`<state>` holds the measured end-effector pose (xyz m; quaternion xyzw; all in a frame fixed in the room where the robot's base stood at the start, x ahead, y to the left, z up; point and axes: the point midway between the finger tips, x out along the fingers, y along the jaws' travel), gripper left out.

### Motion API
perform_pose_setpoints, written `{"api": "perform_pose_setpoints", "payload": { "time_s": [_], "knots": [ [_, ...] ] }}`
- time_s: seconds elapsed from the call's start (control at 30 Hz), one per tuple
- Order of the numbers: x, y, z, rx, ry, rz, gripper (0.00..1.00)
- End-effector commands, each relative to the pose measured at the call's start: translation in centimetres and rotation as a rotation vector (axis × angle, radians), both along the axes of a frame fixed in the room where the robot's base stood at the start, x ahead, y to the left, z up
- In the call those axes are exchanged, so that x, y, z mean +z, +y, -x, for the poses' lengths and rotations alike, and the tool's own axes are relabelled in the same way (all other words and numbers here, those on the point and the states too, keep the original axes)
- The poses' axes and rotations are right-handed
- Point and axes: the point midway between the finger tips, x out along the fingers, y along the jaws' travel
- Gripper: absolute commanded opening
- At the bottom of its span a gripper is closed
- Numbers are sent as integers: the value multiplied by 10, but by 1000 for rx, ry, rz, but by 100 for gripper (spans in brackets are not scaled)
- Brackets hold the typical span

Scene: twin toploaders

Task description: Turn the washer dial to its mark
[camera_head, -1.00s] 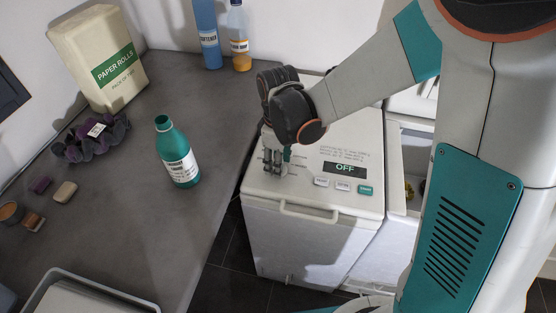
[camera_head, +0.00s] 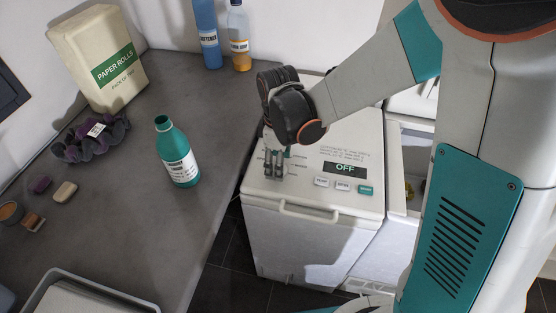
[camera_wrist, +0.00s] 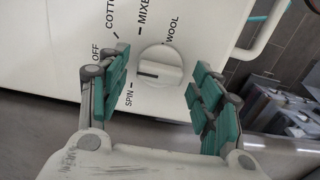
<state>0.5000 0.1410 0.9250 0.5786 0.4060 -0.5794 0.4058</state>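The washer (camera_head: 296,240) is a white toploader below the arm, with a dark display (camera_head: 344,170) reading OFF. The white dial (camera_wrist: 160,68) shows in the wrist view, with a raised grip bar across it. Around it are the labels OFF, COTTON, MIXED, WOOL and SPIN, partly cut off or covered. My gripper (camera_wrist: 161,72) is open, with one green-padded finger on each side of the dial. Gaps show between the pads and the dial. In the head view, my gripper (camera_head: 274,168) points down at the panel's left part and hides the dial.
A grey counter (camera_head: 110,215) lies left of the washer. Panel buttons (camera_head: 343,186) are right of my gripper.

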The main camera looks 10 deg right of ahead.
Motion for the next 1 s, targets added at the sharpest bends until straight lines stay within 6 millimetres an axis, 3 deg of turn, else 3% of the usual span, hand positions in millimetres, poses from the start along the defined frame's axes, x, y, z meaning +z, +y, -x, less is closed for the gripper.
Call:
{"api": "perform_pose_setpoints", "payload": {
  "time_s": [0.37, 0.73, 1.0],
  "knots": [
    [6, 0, 0, 0, -1, -1, 62],
    [58, 0, 0, 0, 0, 0, 62],
    [75, 0, 0, 0, 0, 0, 62]
  ]
}}
